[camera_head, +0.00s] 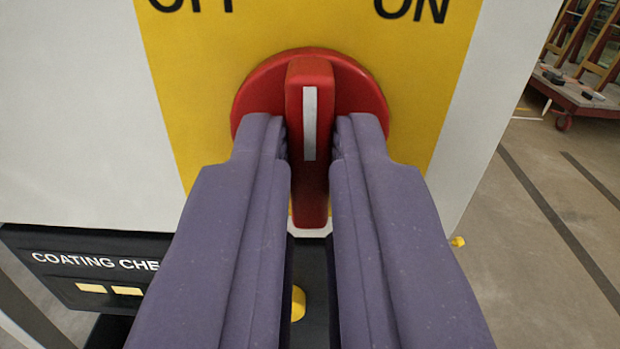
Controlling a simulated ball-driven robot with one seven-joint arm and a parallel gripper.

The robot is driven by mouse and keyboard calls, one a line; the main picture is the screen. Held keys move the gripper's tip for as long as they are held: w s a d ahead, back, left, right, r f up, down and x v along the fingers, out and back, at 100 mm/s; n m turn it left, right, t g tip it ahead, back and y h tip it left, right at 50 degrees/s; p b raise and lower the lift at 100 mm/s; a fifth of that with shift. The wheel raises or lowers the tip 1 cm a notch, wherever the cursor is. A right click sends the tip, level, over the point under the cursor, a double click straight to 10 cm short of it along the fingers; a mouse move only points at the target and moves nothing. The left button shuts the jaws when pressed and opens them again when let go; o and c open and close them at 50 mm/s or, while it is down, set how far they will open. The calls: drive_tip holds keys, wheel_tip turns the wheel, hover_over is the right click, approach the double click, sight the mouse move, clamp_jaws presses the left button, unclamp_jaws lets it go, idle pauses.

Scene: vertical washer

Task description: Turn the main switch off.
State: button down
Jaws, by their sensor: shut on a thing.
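The main switch (310,85) is a round red knob with a raised red grip bar and a white stripe, on a yellow plate (420,80). The bar stands upright, with its stripe roughly vertical between the OFF lettering at upper left and the ON lettering at upper right. My gripper (310,138) has its two purple fingers on either side of the bar, shut on it. The fingers cover the lower left and lower right of the round base.
A black panel (90,265) with partly hidden "COATING CHE" lettering and yellow buttons lies below left. The white cabinet face (70,110) surrounds the yellow plate. At right is open floor (540,210), with a red cart (580,95) farther back.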

drive_tip(key=n+p, duration=0.2)
drive_tip(key=n, duration=0.2)
drive_tip(key=shift+n, duration=0.3)
drive_tip(key=shift+a+n+p, duration=0.1)
drive_tip(key=shift+n+p, duration=0.9)
drive_tip(key=shift+n, duration=0.9)
drive_tip(key=shift+f, duration=0.1)
drive_tip(key=c, duration=1.2)
unclamp_jaws()
drive_tip(key=shift+o, duration=0.2)
drive_tip(key=s+p, duration=0.1)
drive_tip(key=s, duration=0.6)
drive_tip(key=shift+s+a+p, duration=0.15)
drive_tip(key=shift+s+p, duration=0.25)
